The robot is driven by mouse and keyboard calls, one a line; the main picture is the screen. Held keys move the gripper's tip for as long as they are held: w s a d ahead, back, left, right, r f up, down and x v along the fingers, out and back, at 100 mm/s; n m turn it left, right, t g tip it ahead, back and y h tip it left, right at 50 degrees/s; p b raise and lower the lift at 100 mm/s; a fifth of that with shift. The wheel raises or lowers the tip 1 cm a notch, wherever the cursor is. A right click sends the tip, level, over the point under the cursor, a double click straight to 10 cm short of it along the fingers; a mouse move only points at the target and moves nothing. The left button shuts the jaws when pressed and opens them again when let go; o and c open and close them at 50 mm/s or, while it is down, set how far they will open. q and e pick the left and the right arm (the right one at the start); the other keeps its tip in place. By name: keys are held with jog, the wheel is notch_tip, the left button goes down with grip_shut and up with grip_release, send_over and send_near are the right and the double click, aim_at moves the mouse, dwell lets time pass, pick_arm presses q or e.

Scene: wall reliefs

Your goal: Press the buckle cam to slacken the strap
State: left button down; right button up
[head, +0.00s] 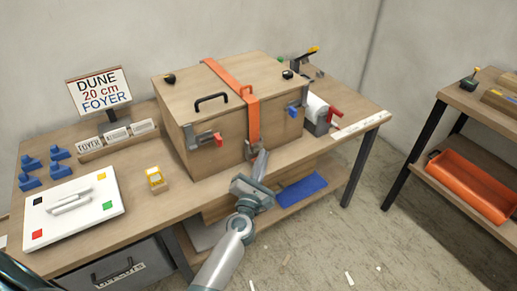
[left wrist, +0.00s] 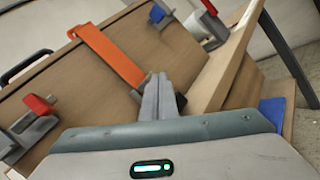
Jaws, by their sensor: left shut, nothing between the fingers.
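An orange strap (head: 252,122) runs over the lid of a wooden box (head: 215,130) and down its front. An orange loop-like piece sits on it at the lid's front edge. A small grey piece, perhaps the buckle (head: 251,150), is at the strap's lower end. My left gripper (head: 262,155) is shut and empty, its tips close to this lower end; I cannot tell if they touch. In the left wrist view the shut fingers (left wrist: 160,85) point at the box front, beside the strap (left wrist: 105,55), and partly hide the buckle area. My right gripper is not in view.
Clamps with red handles (head: 208,139) and blue parts (head: 297,106) sit on the box front. An orange bin (head: 468,187) is on the right shelf.

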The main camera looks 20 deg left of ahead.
pick_arm(q)
jog(key=shift+s+d, duration=0.15)
jog(key=shift+d, duration=0.05)
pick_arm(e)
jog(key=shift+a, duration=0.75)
pick_arm(q)
jog(key=s+d, duration=0.1)
jog(key=d, duration=0.1)
jog(key=s+d, duration=0.2)
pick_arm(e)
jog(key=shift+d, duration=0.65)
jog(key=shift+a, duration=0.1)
